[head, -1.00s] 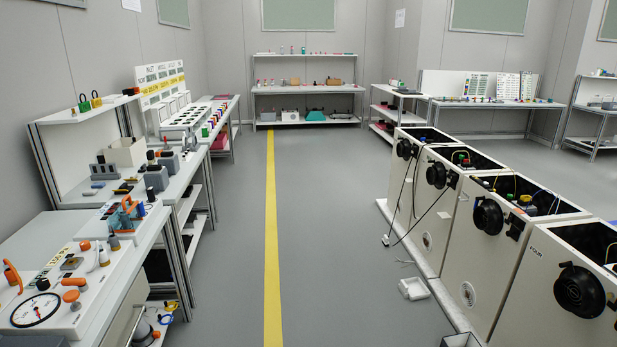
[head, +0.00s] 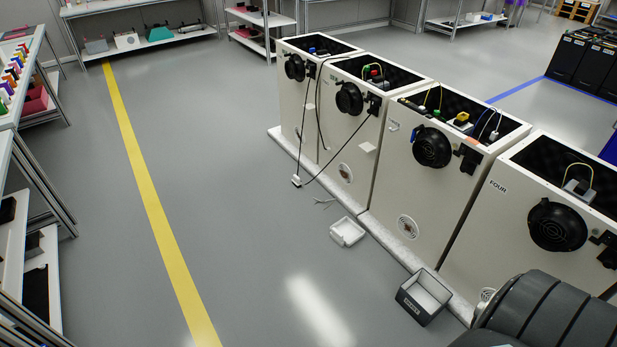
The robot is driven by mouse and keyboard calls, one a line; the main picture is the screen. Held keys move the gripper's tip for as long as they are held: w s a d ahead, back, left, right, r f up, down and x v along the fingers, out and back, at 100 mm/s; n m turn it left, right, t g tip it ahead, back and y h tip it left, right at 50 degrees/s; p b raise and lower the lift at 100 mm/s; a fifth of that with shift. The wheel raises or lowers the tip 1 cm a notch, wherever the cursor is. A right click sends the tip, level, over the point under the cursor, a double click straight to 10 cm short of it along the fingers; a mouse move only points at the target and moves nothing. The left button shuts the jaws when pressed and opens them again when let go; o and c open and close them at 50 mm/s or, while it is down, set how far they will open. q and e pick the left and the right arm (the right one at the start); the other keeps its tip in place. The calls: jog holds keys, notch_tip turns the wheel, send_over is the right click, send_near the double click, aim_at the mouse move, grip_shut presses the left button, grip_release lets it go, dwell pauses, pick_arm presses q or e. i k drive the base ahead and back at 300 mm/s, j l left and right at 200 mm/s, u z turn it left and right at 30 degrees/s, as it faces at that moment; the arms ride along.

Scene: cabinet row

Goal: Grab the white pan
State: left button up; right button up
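The white pan (head: 347,232) looks like a small, shallow white tray. It lies on the grey floor right of the picture's middle, in front of the cabinet row and close to the pale plinth under it. No gripper shows near it. A dark ribbed rounded part, apparently of my own arm, fills the bottom right corner. Neither of my grippers is in view.
White cabinets (head: 420,165) with black fans stand in a row on the right. Black cables hang to a small white block (head: 296,181). Floor around the yellow line (head: 150,195) is clear.

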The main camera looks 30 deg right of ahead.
aim_at(346, 233)
jog(key=i+z, duration=0.15)
jog(key=i, duration=0.3)
jog(key=i+j+z, duration=0.2)
jog(key=i, duration=0.25)
jog(key=i+z, duration=0.15)
jog(key=i, duration=0.3)
jog(key=i+j+z, duration=0.2)
jog(key=i, duration=0.25)
